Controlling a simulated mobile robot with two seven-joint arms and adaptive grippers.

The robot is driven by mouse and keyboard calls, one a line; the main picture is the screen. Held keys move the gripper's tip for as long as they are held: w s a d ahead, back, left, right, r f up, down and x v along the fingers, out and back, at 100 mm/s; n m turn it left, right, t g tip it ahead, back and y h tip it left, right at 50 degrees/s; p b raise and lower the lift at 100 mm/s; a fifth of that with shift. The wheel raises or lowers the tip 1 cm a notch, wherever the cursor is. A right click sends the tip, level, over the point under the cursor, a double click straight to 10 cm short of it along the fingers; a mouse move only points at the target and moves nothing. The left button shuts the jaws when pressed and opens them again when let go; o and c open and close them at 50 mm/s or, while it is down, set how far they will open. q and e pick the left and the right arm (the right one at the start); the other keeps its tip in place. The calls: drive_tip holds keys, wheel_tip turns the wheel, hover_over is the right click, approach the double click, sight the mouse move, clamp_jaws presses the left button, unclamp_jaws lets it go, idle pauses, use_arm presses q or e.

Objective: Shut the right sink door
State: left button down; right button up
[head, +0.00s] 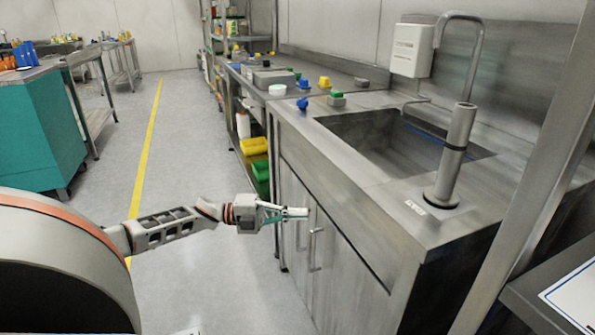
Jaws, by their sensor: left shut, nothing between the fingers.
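The steel sink cabinet (400,225) stands at the right, with two grey doors below the basin. The right sink door (345,280) has a vertical bar handle (314,250) near its left edge. A dark gap runs along its top edge; I cannot tell whether the door is fully flush. The left sink door (291,190) is partly hidden behind my gripper. My left gripper (304,212) is shut and empty, its fingertips in front of the doors near the top of the right door's handle. I cannot tell whether they touch. My right gripper is out of view.
The sink basin (395,140) and tall faucet (455,155) are above the doors. Small blue, yellow and green items stand on the counter behind. A metal post (535,190) and table edge are at the right. The grey floor (185,150) left of the cabinet is clear.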

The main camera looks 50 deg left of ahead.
use_arm(q)
drive_tip(key=a+b, duration=0.3)
drive_tip(key=a, duration=0.7)
drive_tip(key=shift+f, duration=0.25)
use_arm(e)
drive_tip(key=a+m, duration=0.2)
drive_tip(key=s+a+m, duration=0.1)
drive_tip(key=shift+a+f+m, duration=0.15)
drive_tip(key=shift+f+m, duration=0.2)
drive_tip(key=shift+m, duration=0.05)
use_arm(q)
drive_tip(key=shift+r, duration=0.1)
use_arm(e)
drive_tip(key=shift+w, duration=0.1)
